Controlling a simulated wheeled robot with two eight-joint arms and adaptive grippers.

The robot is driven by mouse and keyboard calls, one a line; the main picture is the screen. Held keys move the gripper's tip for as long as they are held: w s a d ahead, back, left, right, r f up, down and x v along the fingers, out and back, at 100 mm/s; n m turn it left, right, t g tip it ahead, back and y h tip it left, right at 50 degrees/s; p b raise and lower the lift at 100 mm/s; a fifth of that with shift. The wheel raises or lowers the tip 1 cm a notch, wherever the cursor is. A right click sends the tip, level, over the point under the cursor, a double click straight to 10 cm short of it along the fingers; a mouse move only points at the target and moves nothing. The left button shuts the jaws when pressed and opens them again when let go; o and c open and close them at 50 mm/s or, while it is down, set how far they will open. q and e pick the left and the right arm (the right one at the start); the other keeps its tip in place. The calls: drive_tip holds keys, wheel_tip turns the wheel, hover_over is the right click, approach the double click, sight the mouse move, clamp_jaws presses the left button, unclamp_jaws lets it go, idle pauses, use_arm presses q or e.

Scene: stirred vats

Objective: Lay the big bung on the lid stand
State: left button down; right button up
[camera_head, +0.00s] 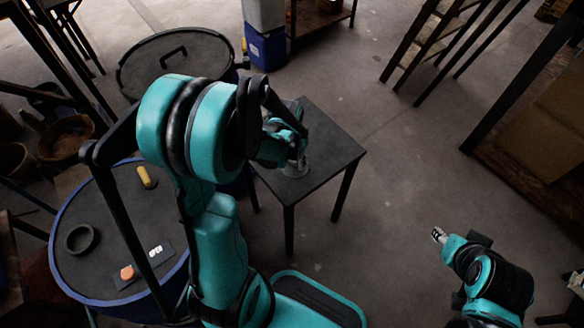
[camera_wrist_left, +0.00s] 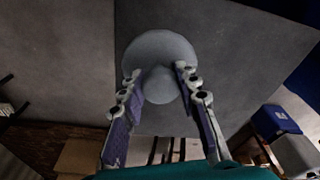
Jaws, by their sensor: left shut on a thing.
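The big bung (camera_head: 295,169) is a pale grey disc with a round knob. In the left wrist view the bung (camera_wrist_left: 160,47) shows beyond the fingertips, with its knob between them. My left gripper (camera_head: 298,155) is shut on the knob, over the small dark square table that looks like the lid stand (camera_head: 328,150). The bung is at the left part of its top; I cannot tell whether it touches. The left gripper (camera_wrist_left: 158,78) also shows in the wrist view. My right gripper (camera_head: 439,235) is out over the floor at the right, too small to read.
A blue-rimmed vat (camera_head: 68,212) at the left has a yellow plug (camera_head: 147,177), a black ring (camera_head: 82,239) and an orange knob (camera_head: 128,273) on top. A dark-lidded vat (camera_head: 205,52) stands behind. Open floor (camera_head: 400,150) lies right of the stand.

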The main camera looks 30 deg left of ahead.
sight(292, 166)
use_arm(q)
drive_tip(key=shift+w+a+f, duration=0.35)
drive_tip(key=shift+a+f, duration=0.2)
drive_tip(key=shift+a, duration=0.15)
drive_tip(key=shift+f+b, duration=1.25)
drive_tip(key=shift+f, duration=0.65)
drive_tip(key=shift+f, duration=0.15)
drive_tip(key=c, duration=1.1)
unclamp_jaws()
